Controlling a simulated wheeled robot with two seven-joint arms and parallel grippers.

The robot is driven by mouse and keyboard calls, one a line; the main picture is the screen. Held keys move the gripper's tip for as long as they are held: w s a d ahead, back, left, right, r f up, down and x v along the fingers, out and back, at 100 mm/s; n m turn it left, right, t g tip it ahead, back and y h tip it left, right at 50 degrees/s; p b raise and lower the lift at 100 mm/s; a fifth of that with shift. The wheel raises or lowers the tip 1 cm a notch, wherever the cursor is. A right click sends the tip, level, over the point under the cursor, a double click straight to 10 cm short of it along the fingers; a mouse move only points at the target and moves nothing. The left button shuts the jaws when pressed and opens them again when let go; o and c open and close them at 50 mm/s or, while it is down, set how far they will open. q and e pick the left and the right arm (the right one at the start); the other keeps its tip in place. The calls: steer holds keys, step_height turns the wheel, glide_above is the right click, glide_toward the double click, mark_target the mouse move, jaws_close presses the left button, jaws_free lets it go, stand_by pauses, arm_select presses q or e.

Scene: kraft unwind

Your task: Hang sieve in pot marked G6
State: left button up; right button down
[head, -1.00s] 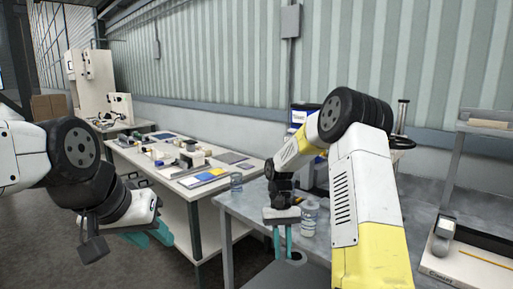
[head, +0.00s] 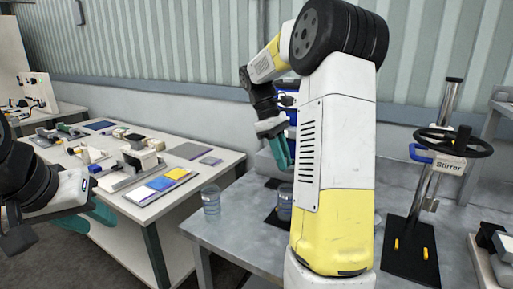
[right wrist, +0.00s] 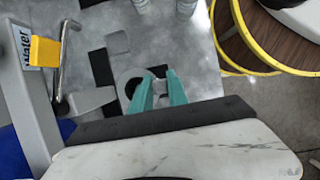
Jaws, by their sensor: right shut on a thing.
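My right gripper (head: 284,152) is raised over the grey table, its teal fingers pointing down. In the right wrist view its fingers (right wrist: 158,85) are close together on a small grey thing at the tips. Too little of it shows to tell whether it is the sieve. One clear jar (head: 211,201) stands near the table's left edge; another (head: 285,203) stands to its right, partly behind my right arm. No G6 marking is legible, so I cannot tell which is the pot. My left gripper (head: 88,215) is at the left edge, fingers apart, empty.
A stirrer stand (head: 440,165) with a black handwheel is at right. A white side table (head: 140,205) with blocks and cards is at left. The right wrist view shows a yellow-rimmed round thing (right wrist: 222,40) and a post marked Water (right wrist: 28,85).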

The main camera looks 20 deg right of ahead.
steer(key=shift+w+d+r, duration=0.15)
steer(key=shift+r, duration=0.05)
steer(key=shift+f, duration=0.15)
step_height(320, 180, down, 8)
stand_by(0.7)
steer(key=shift+f, duration=0.1)
stand_by(0.3)
steer(key=c, duration=1.2)
jaws_free()
